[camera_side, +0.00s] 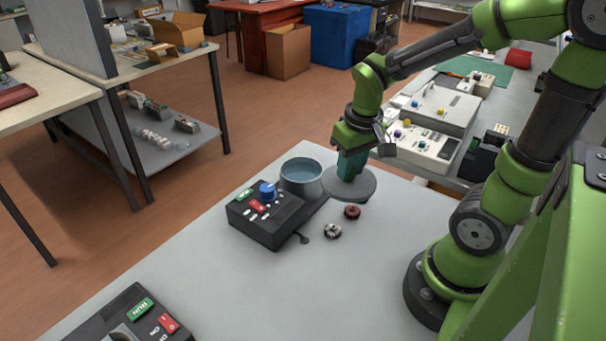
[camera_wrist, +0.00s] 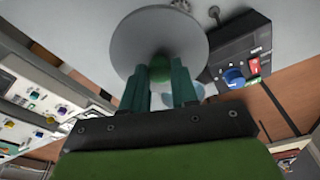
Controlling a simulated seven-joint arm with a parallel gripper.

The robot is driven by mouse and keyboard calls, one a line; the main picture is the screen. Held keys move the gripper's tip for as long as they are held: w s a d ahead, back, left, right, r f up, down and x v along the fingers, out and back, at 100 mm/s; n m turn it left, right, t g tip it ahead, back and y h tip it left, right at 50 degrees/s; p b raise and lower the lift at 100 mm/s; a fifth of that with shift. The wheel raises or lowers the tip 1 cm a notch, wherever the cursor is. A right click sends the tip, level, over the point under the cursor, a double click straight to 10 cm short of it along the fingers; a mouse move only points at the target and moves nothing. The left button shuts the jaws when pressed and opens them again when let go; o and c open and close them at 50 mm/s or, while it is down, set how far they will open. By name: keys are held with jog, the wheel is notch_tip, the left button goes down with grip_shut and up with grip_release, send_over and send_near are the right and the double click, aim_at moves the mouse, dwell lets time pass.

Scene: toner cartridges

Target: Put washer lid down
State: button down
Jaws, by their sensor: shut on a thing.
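The washer lid (camera_side: 368,190) is a flat grey disc with a green knob (camera_wrist: 160,70). My gripper (camera_side: 350,172) is shut on that knob, its teal fingers on either side of it in the wrist view. The lid is just right of the washer's round grey tub (camera_side: 301,182), which is open with a pale blue inside. The side view does not clearly show its height above the table. The washer's black control box (camera_side: 262,220) has a blue knob, a green label and a red switch; it also shows in the wrist view (camera_wrist: 238,50).
Two small round parts, one red (camera_side: 352,212) and one silver-black (camera_side: 333,231), lie on the table in front of the lid. Another black control box (camera_side: 130,318) is at the lower left. The grey table's front middle is clear.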

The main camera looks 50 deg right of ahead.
jog(key=shift+s+a, duration=0.2)
jog(key=shift+s, duration=0.15)
jog(key=a+f+m, duration=0.4)
jog(key=a+m, duration=0.2)
jog(key=a, duration=0.8)
jog(key=f+m, duration=0.2)
jog(key=f+m+g, duration=0.1)
jog(key=f+m, duration=0.2)
jog(key=a+f+m+h, duration=0.1)
jog(key=f+m, duration=0.1)
jog(key=shift+s+f+m+g, duration=0.25)
jog(key=shift+f+m+g, duration=0.05)
jog(key=shift+f, duration=0.1)
jog(key=shift+f, duration=0.1)
jog(key=c, duration=0.9)
grip_release()
jog(key=shift+o, duration=0.2)
